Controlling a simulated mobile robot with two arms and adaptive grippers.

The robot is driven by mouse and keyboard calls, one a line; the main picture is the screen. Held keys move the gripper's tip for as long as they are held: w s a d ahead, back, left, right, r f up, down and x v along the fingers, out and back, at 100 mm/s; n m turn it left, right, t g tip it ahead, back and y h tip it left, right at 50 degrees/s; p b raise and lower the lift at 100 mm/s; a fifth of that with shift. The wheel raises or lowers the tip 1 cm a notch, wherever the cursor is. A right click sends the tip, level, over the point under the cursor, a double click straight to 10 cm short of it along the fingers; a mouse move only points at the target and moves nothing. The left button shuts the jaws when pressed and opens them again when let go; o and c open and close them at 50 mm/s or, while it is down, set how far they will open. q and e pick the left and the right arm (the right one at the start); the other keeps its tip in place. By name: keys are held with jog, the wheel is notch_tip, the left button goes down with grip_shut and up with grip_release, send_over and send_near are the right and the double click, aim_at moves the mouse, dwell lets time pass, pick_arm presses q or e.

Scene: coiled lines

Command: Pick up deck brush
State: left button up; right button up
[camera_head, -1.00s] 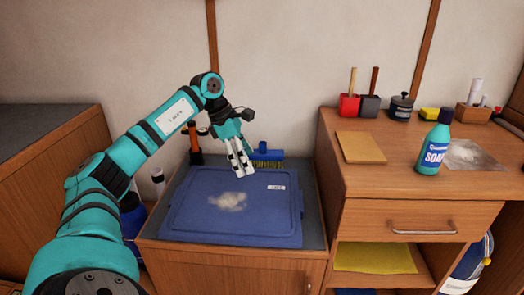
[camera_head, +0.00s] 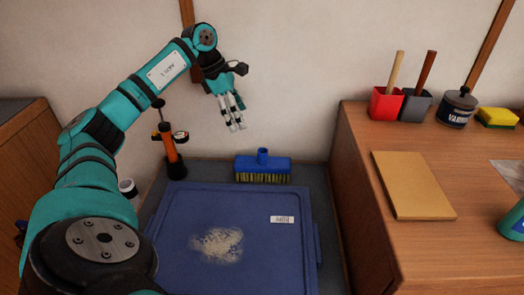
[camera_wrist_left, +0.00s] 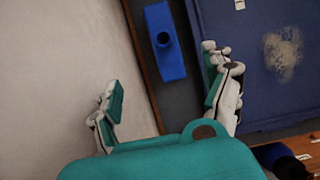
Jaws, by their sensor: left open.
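The deck brush (camera_head: 263,167) has a blue block with a short round socket on top and yellowish bristles below. It stands on the dark counter top against the back wall, behind the blue lid or tray. In the left wrist view the deck brush (camera_wrist_left: 165,42) shows from above, ahead of the fingers and between their lines. My left gripper (camera_head: 232,127) is open and empty, above and a little left of the brush, apart from it. Its spread fingers also show in the left wrist view (camera_wrist_left: 168,103). My right gripper is not in view.
The blue lid (camera_head: 175,215) with a pale powder patch (camera_head: 218,243) covers most of the low counter. An orange and black tool (camera_head: 168,145) stands at its back left. The higher wooden counter (camera_head: 370,235) at right holds a board (camera_head: 412,185), red holder (camera_head: 385,103) and varnish pot (camera_head: 456,107).

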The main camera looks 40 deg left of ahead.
aim_at(263, 156)
pick_arm(q)
jog(key=b+x, duration=0.1)
jog(key=x, duration=0.9)
jog(key=shift+s+d+f+b, duration=0.1)
jog(key=shift+s+b, duration=0.05)
jog(key=shift+b, duration=0.25)
jog(key=shift+d+b+x, duration=0.15)
jog(key=shift+b+x, duration=0.1)
jog(key=shift+x, duration=1.25)
jog(key=shift+d+b+x, duration=0.15)
jog(key=shift+b+x, duration=0.05)
jog(key=shift+x, duration=1.3)
jog(key=shift+s, duration=0.15)
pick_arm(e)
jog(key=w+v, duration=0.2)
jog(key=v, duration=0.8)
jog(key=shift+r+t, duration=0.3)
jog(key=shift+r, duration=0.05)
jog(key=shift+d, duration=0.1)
pick_arm(q)
jog(key=c, duration=1.5)
jog(key=shift+r, duration=0.35)
notch_tip(263, 156, up, 10)
jog(key=p, duration=0.2)
jog(key=shift+f, duration=0.2)
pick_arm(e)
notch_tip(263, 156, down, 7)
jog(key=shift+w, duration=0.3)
